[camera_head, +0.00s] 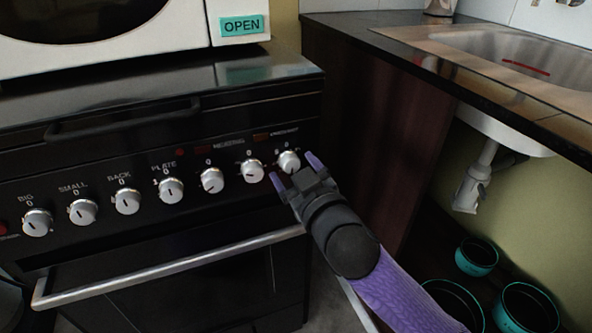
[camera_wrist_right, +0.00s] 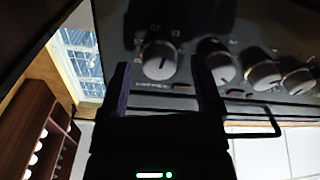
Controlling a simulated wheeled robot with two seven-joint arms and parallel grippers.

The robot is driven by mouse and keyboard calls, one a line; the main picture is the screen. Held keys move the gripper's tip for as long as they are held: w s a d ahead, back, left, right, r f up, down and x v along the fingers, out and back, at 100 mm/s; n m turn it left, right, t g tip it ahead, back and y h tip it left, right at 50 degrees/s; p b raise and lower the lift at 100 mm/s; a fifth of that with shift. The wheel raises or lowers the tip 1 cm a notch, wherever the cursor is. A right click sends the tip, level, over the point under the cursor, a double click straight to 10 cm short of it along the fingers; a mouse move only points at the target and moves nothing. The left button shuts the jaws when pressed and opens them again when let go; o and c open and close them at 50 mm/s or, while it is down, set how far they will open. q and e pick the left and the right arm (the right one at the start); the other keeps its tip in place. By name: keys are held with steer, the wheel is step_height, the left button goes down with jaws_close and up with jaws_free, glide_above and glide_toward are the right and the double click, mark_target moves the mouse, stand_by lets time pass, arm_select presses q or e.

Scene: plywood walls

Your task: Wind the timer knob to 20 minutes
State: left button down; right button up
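The black stove front carries a row of silver knobs. The rightmost knob (camera_head: 289,161), apparently the timer knob, has a 0 mark above it; its small label is too blurred to read surely. My right gripper (camera_head: 296,170) is open, its two purple fingers apart around this knob's sides, with the tips close to the panel. In the right wrist view the knob (camera_wrist_right: 158,61) shows between the open fingers, nearer the left one, with a dark pointer line on its face. I cannot tell whether a finger touches it. My left gripper is not in view.
The neighbouring knob (camera_head: 251,171) sits close to the left of my right gripper. The oven handle (camera_head: 170,268) runs below the panel. A white microwave (camera_head: 120,40) stands on top. A sink counter (camera_head: 480,80) is at right, with teal-rimmed pots (camera_head: 477,257) below.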

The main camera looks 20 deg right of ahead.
steer(key=shift+s+r+p, duration=0.1)
steer(key=shift+s+p, duration=0.2)
steer(key=shift+s, duration=0.1)
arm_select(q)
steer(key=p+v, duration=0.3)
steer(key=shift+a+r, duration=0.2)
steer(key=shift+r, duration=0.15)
arm_select(e)
steer(key=s, duration=0.9)
steer(key=shift+d, duration=0.4)
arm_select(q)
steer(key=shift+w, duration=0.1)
arm_select(e)
steer(key=shift+s, duration=0.1)
